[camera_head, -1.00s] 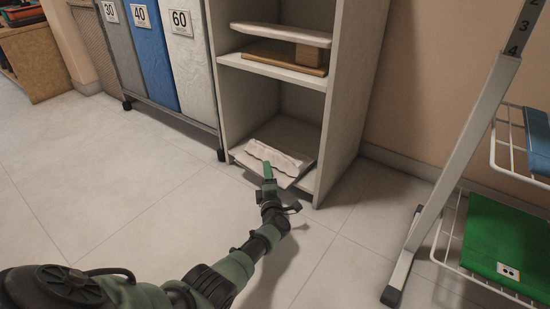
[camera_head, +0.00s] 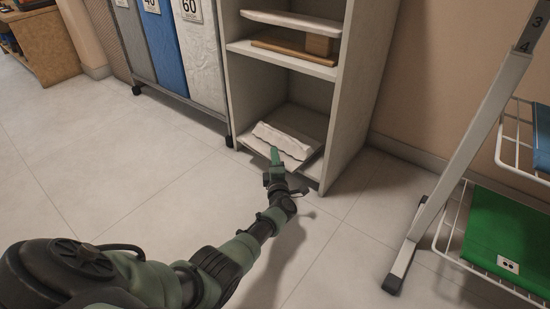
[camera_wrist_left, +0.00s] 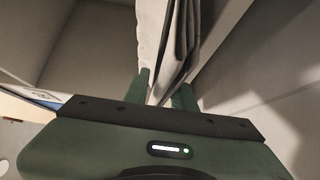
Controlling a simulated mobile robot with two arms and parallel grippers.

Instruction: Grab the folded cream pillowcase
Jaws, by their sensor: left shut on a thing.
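The folded cream pillowcase (camera_head: 285,137) lies at the front of the lowest compartment of the open shelf unit, its front edge hanging at the shelf's front edge. My left gripper (camera_head: 276,157) reaches in from the front and is shut on the pillowcase's near edge. In the left wrist view, the folded layers of the pillowcase (camera_wrist_left: 166,45) run up between the two green fingers of my left gripper (camera_wrist_left: 164,92). The fingers hide part of the gripped edge. My right gripper is in no view.
The shelf unit's right side wall (camera_head: 354,100) stands close to the gripper. Higher shelves hold a pale flat item (camera_head: 290,21) and brown boxes (camera_head: 294,47). Numbered laundry bins (camera_head: 160,55) stand left. A wire rack with a green folded cloth (camera_head: 503,235) stands right. The floor between is clear.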

